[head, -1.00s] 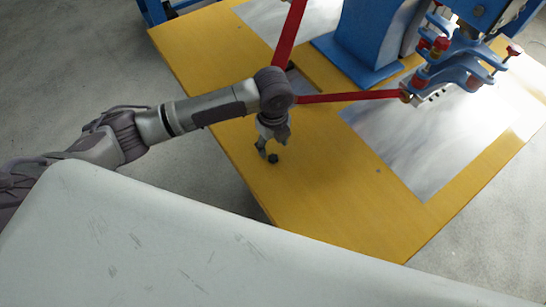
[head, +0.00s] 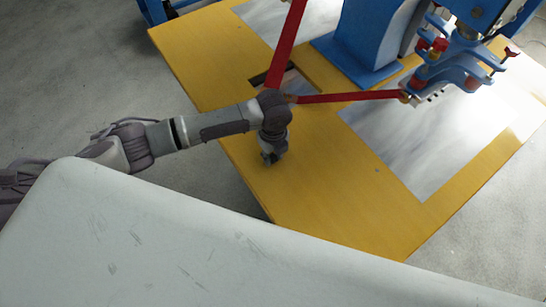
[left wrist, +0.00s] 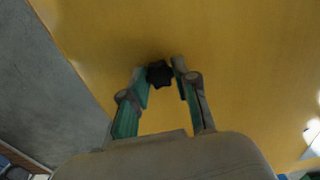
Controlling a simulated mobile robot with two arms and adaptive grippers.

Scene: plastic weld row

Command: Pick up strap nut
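The strap nut (left wrist: 159,75) is a small black star-shaped knob on the yellow table top. In the left wrist view it lies between the fingertips of my left gripper (left wrist: 160,73), with a finger on each side. The fingers are spread, and they look open around the nut rather than clamped; contact is hard to tell. In the head view my left gripper (head: 271,157) points down at the table near its front left edge and hides the nut. My right gripper is in neither view now.
The yellow table (head: 310,205) has bare room right of the gripper. Red bars (head: 345,98) stand close behind my left wrist. A blue machine (head: 370,40) with blue clamps (head: 445,65) stands at the back right, beside a shiny metal plate (head: 415,150).

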